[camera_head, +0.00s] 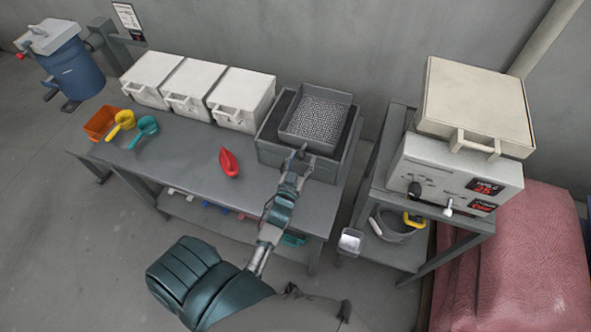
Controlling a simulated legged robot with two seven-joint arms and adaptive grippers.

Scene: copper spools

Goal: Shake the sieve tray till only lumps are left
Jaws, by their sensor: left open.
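The sieve tray (345,98) is a grey square tray with a speckled, grainy surface inside. It sits over a larger grey bin (335,170) at the right end of the workbench. I cannot tell lumps from fine grains at this size. My left arm reaches up from the bottom of the view. My left gripper (302,152) is open at the near edge of the tray, over the bin's front. Whether its fingers touch the tray is too small to tell. My right gripper does not show clearly enough to pick out.
Three white lidded boxes (195,90) stand along the bench's back. A red scoop (229,163), yellow scoop (121,124), teal scoop (146,131) and orange container (101,122) lie on the bench (185,165). A white machine (450,170) stands on a stand to the right.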

